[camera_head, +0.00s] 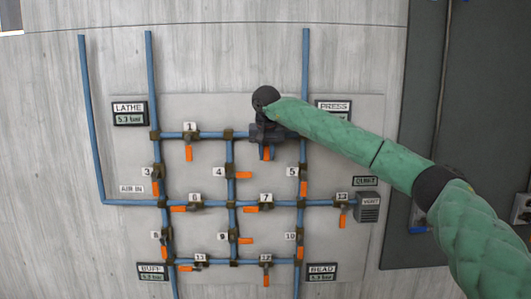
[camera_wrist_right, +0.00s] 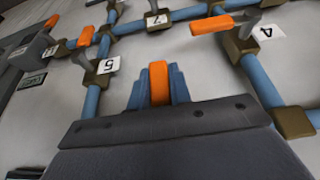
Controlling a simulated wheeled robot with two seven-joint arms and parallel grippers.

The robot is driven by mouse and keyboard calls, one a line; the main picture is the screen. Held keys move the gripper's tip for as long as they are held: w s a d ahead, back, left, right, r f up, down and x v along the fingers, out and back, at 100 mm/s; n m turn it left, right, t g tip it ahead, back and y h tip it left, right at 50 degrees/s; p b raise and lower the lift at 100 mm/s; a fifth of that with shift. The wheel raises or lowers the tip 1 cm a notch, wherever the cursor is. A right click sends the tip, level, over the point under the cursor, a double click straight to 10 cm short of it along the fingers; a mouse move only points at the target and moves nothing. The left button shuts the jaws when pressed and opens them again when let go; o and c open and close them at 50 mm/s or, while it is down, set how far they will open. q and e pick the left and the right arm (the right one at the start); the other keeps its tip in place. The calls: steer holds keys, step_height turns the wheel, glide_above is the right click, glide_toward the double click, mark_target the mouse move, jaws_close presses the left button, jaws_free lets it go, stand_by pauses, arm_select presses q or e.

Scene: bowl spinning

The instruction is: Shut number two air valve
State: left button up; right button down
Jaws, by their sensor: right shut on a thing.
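The valve panel (camera_head: 340,245) is upright, with blue pipes and numbered valves with orange handles. My right gripper (camera_head: 265,143) is at the top horizontal pipe, to the right of valve 1 (camera_head: 188,151). It is shut on an orange handle (camera_head: 266,153) there, which points down, across the pipe. In the right wrist view, the gripper's blue-grey fingers (camera_wrist_right: 158,92) stand on both sides of this orange handle (camera_wrist_right: 158,80). The valve body and its number label are hidden behind my gripper; its place fits number two. My left gripper is not in view.
Valve 4 (camera_head: 243,175) and valve 5 (camera_head: 303,187) lie below my right gripper, and valve 7 (camera_head: 266,208) is lower down. LATHE (camera_head: 129,113) and PRESS (camera_head: 333,106) displays flank the top. A dark cabinet (camera_head: 465,60) stands at right.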

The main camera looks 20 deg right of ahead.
mark_target(267, 148)
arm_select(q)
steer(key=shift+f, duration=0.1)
arm_select(e)
steer(key=shift+f, duration=0.15)
steer(key=c, duration=1.3)
jaws_free()
steer(key=shift+s+r, duration=0.1)
steer(key=shift+r, duration=0.25)
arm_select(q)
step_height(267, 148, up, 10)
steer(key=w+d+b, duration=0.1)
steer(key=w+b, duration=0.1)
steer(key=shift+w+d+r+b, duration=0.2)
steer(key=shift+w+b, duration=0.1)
arm_select(e)
steer(key=v, duration=0.7)
